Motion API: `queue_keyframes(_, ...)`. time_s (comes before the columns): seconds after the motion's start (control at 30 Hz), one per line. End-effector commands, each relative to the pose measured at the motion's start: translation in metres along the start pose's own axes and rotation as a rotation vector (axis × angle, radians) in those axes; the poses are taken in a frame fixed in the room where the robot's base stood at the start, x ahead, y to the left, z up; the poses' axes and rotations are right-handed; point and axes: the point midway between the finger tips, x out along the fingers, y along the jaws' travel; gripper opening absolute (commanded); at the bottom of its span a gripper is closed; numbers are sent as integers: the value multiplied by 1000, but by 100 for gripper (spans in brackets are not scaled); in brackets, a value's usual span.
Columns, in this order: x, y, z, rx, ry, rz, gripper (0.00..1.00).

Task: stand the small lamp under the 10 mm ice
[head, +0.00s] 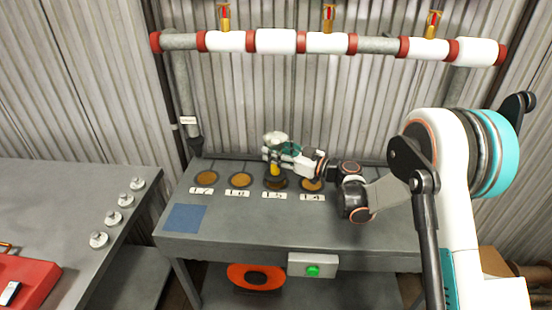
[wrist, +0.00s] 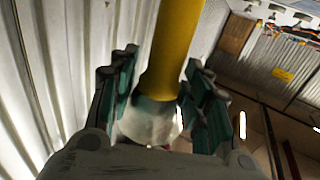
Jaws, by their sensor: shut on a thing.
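The small lamp appears as a yellow upright body (head: 275,169) over the third disc from the left on the grey bench. My gripper (head: 278,146) is around its upper part. In the wrist view the yellow shaft (wrist: 173,50) stands between the two fingers of my gripper (wrist: 162,100), which are closed on it. I cannot tell whether its base touches the disc. White ice sleeves (head: 276,41) wrap the horizontal pipe above the bench. Small number labels (head: 274,196) stand in front of the discs; their digits are too small to read surely.
Other round discs (head: 240,180) lie in the row. A blue square (head: 185,218) is at the bench's left. A green button (head: 313,271) is on its front. The left bench holds several silver weights (head: 112,218) and a red box (head: 28,285).

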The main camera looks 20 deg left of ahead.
Motion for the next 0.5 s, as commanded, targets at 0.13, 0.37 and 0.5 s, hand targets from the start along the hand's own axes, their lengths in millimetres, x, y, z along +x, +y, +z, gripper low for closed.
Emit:
queue_keyframes(0.13, 0, 0, 20, 1, 1, 0, 0)
queue_keyframes(0.37, 0, 0, 21, 1, 1, 0, 0)
queue_keyframes(0.5, 0, 0, 24, 1, 1, 0, 0)
